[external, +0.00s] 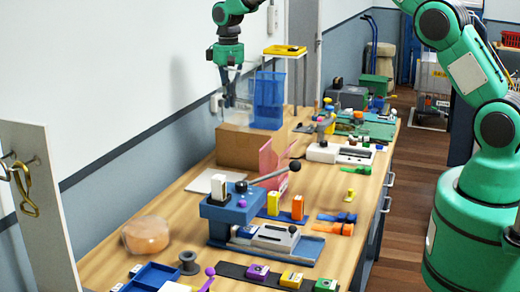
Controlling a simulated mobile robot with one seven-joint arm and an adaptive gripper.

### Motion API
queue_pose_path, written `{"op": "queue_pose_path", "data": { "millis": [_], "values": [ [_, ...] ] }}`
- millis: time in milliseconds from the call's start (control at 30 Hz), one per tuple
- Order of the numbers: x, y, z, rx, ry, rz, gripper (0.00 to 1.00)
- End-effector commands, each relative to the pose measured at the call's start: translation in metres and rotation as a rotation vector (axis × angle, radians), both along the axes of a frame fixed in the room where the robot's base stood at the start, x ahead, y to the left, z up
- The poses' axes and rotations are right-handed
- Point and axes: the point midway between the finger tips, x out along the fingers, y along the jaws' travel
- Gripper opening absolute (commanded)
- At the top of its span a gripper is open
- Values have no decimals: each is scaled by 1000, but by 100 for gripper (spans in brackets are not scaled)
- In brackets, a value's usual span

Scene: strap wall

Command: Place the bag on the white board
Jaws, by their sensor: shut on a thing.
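My gripper (231,78) points down at the back left, above the cardboard box (240,146). It is shut on a pale, see-through thing (238,98) whose outline is unclear; I cannot tell for sure that it is the bag. A blue mesh bin (269,98) stands on the box just right of the gripper. A rounded, orange-tan translucent bundle (146,235) lies on the table at the front left. A white upright board (42,180) with metal hooks stands at the left edge. A flat white plate (204,181) lies on the table.
A blue lever device (226,208) with a long handle stands mid-table. A pink panel (271,163) stands behind it. A yellow-rimmed tray (285,51) rises at the back. Small coloured blocks and tools crowd the wooden table (185,247). A brass-coloured clip (24,190) hangs on the board's hook.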

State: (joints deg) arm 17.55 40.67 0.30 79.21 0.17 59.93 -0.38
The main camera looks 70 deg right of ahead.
Motion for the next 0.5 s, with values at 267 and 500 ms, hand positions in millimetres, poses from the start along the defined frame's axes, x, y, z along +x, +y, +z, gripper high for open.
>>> {"op": "queue_pose_path", "data": {
  "millis": [267,500],
  "values": [
    [43,36,-5,0,-1,221,0],
    [55,50,-36,3,4,304,0]
  ]
}}
